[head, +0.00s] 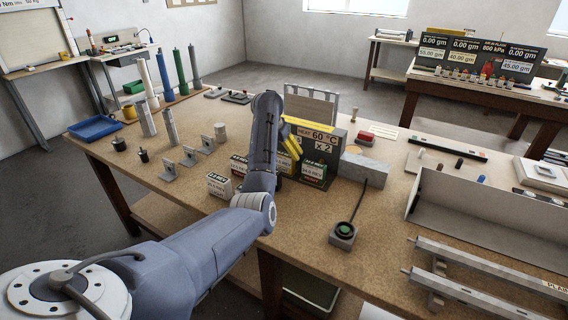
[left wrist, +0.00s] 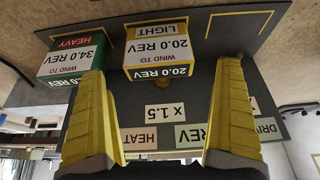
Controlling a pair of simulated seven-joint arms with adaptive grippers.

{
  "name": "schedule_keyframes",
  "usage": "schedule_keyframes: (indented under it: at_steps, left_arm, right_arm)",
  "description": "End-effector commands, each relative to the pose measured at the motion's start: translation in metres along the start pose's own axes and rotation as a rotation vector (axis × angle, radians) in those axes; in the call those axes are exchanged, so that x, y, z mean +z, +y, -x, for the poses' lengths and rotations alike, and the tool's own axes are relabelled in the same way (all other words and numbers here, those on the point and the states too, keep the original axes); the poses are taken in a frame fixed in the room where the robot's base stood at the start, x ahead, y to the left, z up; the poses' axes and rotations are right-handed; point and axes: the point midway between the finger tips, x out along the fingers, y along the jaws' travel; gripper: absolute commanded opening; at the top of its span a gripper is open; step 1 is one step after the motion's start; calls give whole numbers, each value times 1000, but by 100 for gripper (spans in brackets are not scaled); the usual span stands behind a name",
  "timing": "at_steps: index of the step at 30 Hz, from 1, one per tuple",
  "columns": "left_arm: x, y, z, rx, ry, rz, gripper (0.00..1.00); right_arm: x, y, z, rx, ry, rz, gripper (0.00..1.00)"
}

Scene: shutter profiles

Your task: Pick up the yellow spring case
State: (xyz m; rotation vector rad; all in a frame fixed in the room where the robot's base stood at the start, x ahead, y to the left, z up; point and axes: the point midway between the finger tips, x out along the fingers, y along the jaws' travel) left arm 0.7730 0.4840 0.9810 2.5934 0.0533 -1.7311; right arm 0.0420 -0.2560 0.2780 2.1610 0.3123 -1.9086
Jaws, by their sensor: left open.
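The yellow spring case (left wrist: 158,52) shows in the left wrist view as a yellow box with white labels reading LIGHT and 20.0 REV. It stands on a dark board with a yellow outline, ahead of the fingertips and between their lines. My left gripper (left wrist: 166,72) is open, with yellow fingers wide apart and nothing between them. In the head view my left gripper (head: 292,142) hangs over the bench beside the HEAT 60 °C panel. I cannot make out the yellow case there; my arm covers part of that spot. My right gripper is not in view.
A green case with a red HEAVY label (left wrist: 72,64) stands close beside the yellow one. A green-labelled case (head: 313,172) is right of my arm, and a white-labelled one (head: 217,186) left. A grey block (head: 363,169) and metal brackets (head: 188,157) stand nearby.

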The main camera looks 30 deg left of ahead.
Motion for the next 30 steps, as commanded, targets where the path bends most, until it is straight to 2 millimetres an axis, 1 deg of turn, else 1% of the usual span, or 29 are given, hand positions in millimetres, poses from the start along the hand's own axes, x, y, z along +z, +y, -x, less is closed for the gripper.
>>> schedule_keyframes:
  at_steps: [1, 3, 9, 13, 19, 20, 30]
  left_arm:
    - [1, 0, -8, -2, -4, -1, 100]
    - [1, 1, -17, -1, -5, -1, 100]
    - [0, 1, -35, -1, -3, 0, 100]
    - [0, 1, -40, -1, -1, 0, 100]
    - [0, 2, -40, -1, -1, 0, 100]
    - [0, 2, -40, -1, -1, 0, 99]
    - [0, 2, -40, 0, -1, 0, 59]
  right_arm:
    - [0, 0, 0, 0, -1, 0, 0]
    - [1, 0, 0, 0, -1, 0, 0]
    - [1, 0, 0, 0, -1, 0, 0]
    - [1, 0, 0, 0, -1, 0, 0]
    - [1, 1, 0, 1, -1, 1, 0]
    - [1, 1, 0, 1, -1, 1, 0]
    - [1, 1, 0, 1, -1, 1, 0]
